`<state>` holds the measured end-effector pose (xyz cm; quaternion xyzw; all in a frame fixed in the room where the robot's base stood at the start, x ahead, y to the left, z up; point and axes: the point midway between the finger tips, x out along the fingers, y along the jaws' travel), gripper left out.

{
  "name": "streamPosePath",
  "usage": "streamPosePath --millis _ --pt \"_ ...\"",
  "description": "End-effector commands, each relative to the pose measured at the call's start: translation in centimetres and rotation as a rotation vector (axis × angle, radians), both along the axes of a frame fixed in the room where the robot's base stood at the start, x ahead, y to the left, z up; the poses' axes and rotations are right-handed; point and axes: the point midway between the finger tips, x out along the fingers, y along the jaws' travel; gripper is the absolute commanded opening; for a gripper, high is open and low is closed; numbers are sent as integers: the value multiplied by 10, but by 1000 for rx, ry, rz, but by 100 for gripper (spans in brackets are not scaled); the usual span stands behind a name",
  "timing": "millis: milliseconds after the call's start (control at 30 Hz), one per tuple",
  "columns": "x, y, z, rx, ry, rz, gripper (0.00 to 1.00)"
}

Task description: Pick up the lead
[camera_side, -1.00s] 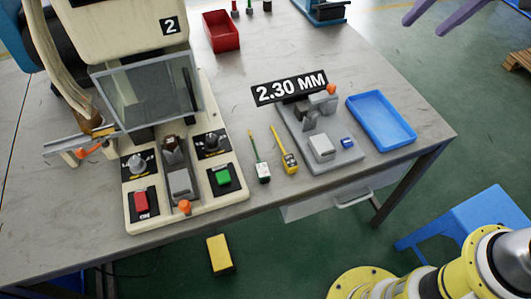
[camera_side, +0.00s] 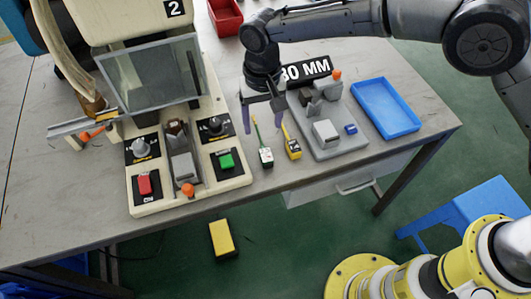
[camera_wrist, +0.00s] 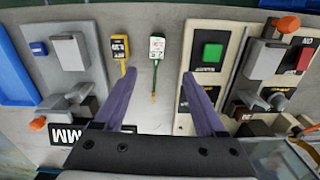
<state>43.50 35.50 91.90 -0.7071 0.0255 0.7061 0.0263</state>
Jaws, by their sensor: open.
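Two slim, lead-like things lie side by side on the table. One has a green and white body (camera_side: 266,157) with a thin green cord; in the wrist view its labelled body (camera_wrist: 157,47) and copper-coloured cord end show. The other has a yellow body (camera_side: 293,149), also in the wrist view (camera_wrist: 120,47). I cannot tell from looks alone which is the lead. My gripper (camera_side: 263,120) is open and empty, pointing down above the cord ends. In the wrist view my gripper (camera_wrist: 159,78) has its purple fingers either side of the green cord, the left finger partly hiding the yellow one.
The cream press (camera_side: 158,205) with red and green buttons stands left. A blue tray (camera_side: 388,108) lies beyond.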

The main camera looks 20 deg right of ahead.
Motion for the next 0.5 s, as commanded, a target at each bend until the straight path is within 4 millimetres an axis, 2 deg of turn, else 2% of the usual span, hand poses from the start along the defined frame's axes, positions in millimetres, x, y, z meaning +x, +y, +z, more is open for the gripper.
streamPosePath --millis 100,300,500 --pt "-1 -2 -25 -5 6 -1 72" --pt "0 -2 -59 -3 4 -1 72" --pt "0 -2 -73 -2 2 -1 72"
